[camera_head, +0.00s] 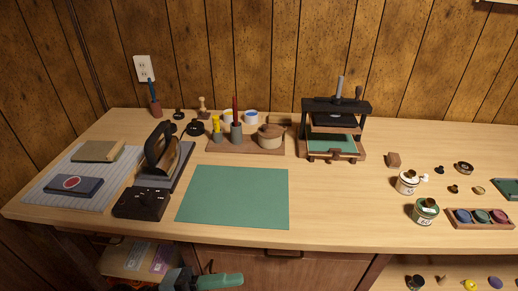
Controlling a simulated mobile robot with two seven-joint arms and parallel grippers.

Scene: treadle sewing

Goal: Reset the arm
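Neither of my grippers can be made out in the head view. A green and dark shape (218,281) shows at the bottom edge, left of the middle, in front of the bench. I cannot tell what it is, and it is cut off by the frame. The wooden workbench (330,215) fills the middle of the view, and no arm reaches over it.
A green mat (235,196) lies bare at the front middle. A small press (335,118) stands at the back. A black curved tool (160,150) and a striped cloth (60,178) are left. Small jars (425,211) stand right. Bench right of the mat is clear.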

